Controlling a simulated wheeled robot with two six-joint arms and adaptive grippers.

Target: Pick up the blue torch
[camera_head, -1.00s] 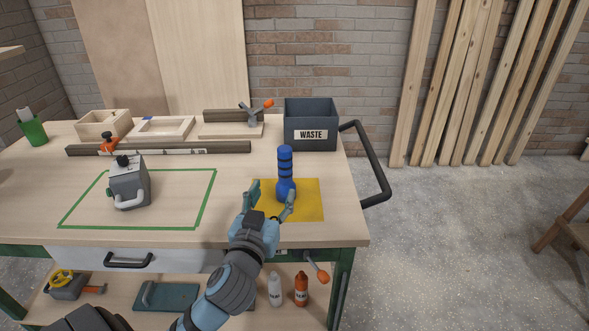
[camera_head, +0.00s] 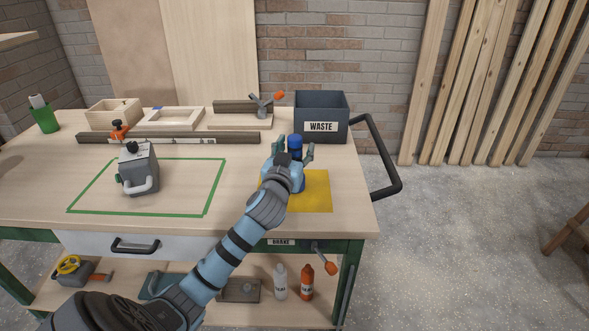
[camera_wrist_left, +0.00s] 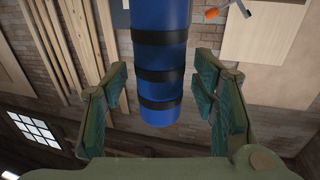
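The blue torch (camera_head: 295,143) stands upright on the yellow mat (camera_head: 318,192) at the right of the workbench. Its lower part is largely hidden behind my left gripper in the head view. My left gripper (camera_head: 293,149) is open, with a finger on each side of the torch. In the left wrist view, the torch (camera_wrist_left: 159,60) with its black bands hangs down between the open fingers (camera_wrist_left: 160,100), and gaps show on both sides. My right gripper is not in view.
A grey WASTE bin (camera_head: 321,119) stands behind the torch. A grey box with a handle (camera_head: 138,168) sits inside green tape at left. A clamp (camera_head: 263,104) and wooden frames (camera_head: 172,119) lie at the back. A black rail (camera_head: 380,160) borders the bench's right end.

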